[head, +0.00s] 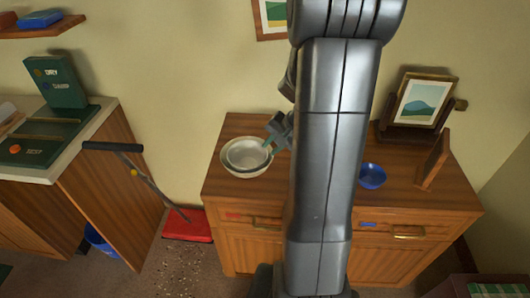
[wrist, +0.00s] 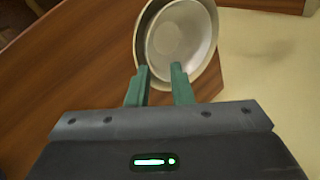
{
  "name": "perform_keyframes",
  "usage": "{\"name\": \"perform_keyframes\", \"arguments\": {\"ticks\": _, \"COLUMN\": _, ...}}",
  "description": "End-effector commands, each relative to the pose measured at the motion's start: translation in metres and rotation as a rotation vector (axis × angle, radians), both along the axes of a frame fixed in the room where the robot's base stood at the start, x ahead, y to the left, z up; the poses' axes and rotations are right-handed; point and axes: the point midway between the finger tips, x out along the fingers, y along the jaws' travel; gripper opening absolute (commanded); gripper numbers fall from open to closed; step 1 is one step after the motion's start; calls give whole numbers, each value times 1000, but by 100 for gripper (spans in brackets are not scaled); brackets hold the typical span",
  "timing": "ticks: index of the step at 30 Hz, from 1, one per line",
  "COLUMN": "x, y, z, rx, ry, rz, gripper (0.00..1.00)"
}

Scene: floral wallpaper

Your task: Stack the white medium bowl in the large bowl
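The large bowl (head: 229,166) is pale and stands near the left end of the wooden cabinet top. The white medium bowl (head: 247,153) sits inside it, with its rim showing within the larger rim. In the wrist view the medium bowl (wrist: 180,35) also shows nested in the large bowl (wrist: 138,35). My gripper (head: 269,142) is at the bowls' right rim in the head view. Its two green fingers stand apart in the wrist view (wrist: 160,70), overlapping the near rim. I cannot tell whether they touch it.
A small blue bowl (head: 372,176) stands on the cabinet top (head: 318,205) to the right of my arm. A framed picture (head: 423,103) and an upright wooden piece (head: 433,160) stand at the right. My arm hides the middle of the cabinet. A counter (head: 60,165) is at left.

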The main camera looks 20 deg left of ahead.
Motion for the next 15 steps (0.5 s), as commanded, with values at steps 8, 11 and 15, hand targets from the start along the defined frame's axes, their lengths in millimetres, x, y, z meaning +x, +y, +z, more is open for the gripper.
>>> {"name": "perform_keyframes", "arguments": {"ticks": 8, "x": -3, "y": -24, "z": 39, "rx": 1, "ry": -2, "rz": -1, "gripper": 20}}
{"name": "perform_keyframes", "arguments": {"ticks": 11, "x": -4, "y": -27, "z": 45, "rx": 1, "ry": 0, "rz": -1, "gripper": 20}}
{"name": "perform_keyframes", "arguments": {"ticks": 15, "x": -5, "y": -29, "z": 48, "rx": 1, "ry": 1, "rz": 0, "gripper": 20}}
